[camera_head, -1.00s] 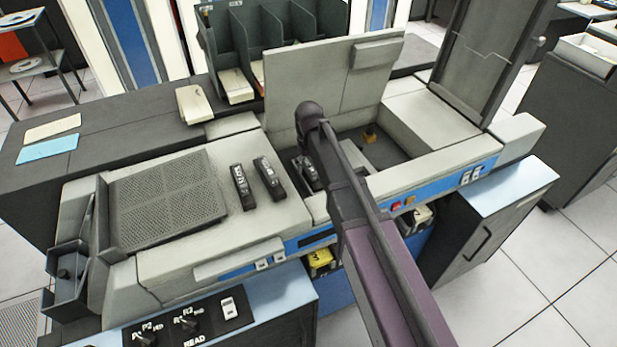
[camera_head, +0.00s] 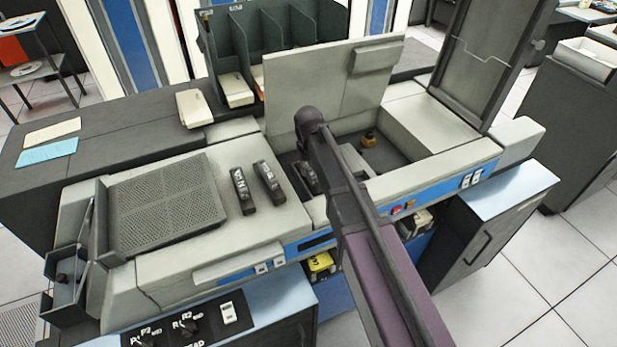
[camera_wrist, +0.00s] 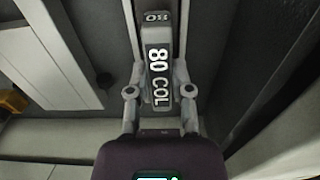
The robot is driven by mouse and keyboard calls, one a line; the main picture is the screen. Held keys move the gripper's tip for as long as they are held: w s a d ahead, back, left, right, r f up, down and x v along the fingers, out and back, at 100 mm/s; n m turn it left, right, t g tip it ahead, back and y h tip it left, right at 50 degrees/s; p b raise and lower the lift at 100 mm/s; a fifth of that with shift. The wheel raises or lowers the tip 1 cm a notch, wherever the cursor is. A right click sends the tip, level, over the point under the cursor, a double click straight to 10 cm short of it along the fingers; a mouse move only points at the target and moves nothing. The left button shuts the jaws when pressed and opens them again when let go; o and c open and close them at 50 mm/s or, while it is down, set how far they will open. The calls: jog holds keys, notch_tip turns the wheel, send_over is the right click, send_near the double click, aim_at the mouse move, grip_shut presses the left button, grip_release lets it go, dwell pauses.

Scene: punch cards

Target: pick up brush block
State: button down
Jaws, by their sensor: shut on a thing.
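In the head view a black block (camera_head: 307,177) shows just left of my arm, inside the machine's open bay (camera_head: 385,155). My gripper is hidden behind my arm there. Two similar black blocks (camera_head: 243,190) (camera_head: 268,183) lie side by side on the pale machine top (camera_head: 222,228). I cannot tell whether the held block touches the bay floor.
A raised pale lid (camera_head: 325,85) stands behind the bay, and a tall dark panel (camera_head: 490,60) stands at its right. A small orange-yellow part (camera_head: 369,138) is in the bay. A perforated plate (camera_head: 165,203) lies left of the two blocks.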

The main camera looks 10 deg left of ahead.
jog(key=shift+r, duration=0.1)
dwell(0.3)
notch_tip(320, 180, up, 10)
jog(key=p, duration=1)
dwell(0.7)
notch_tip(320, 180, up, 12)
jog(key=f+p, duration=0.1)
jog(key=p, duration=1.1)
send_over(309, 168)
jog(key=shift+s+r, duration=0.15)
jog(key=shift+r, duration=0.1)
